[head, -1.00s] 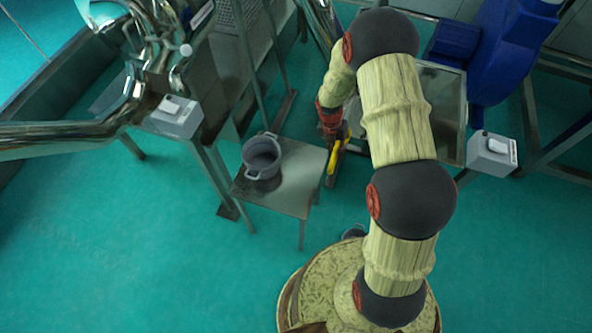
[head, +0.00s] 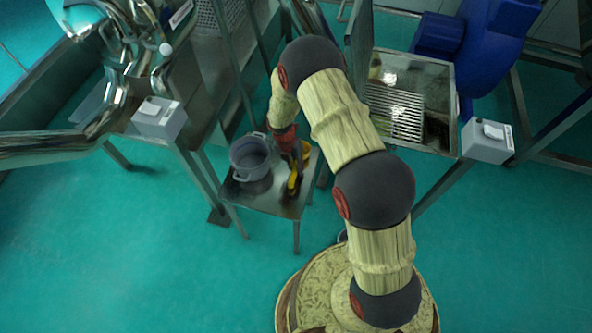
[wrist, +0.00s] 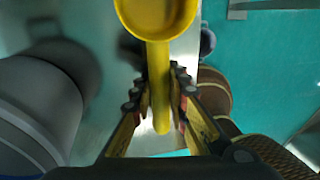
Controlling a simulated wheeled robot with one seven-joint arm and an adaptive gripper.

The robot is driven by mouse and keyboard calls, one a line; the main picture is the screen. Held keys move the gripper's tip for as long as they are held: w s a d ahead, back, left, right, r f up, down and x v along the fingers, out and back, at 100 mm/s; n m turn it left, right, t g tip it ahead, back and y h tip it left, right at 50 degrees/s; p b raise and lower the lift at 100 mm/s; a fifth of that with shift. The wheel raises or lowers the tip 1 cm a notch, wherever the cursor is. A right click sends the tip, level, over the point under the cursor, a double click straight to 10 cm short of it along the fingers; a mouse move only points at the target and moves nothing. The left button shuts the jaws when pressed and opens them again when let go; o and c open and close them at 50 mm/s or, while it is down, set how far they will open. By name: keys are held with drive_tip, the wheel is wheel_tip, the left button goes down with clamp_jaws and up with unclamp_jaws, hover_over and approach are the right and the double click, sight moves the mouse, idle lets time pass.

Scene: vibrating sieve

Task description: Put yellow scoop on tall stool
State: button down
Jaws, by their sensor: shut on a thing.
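The yellow scoop (head: 293,183) is in my gripper (head: 294,168), over the right part of the tall stool (head: 273,199) in the head view. In the wrist view the scoop's bowl (wrist: 157,16) is at the top, and its handle runs down between the fingers of my gripper (wrist: 160,98), which are shut on it. The stool's metal top (wrist: 118,72) lies below the scoop in the wrist view. I cannot tell whether the scoop touches the stool.
A grey pot (head: 251,160) stands on the left part of the stool, close to my gripper; it also shows in the wrist view (wrist: 38,112). A metal tray with a grate (head: 394,112) is to the right. Switch boxes (head: 160,118) are on the machine frames. Green floor is clear in front.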

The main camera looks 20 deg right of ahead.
drive_tip(key=shift+f, duration=0.4)
drive_tip(key=shift+f, duration=0.15)
drive_tip(key=c, duration=1.7)
unclamp_jaws()
drive_tip(key=shift+c, duration=0.2)
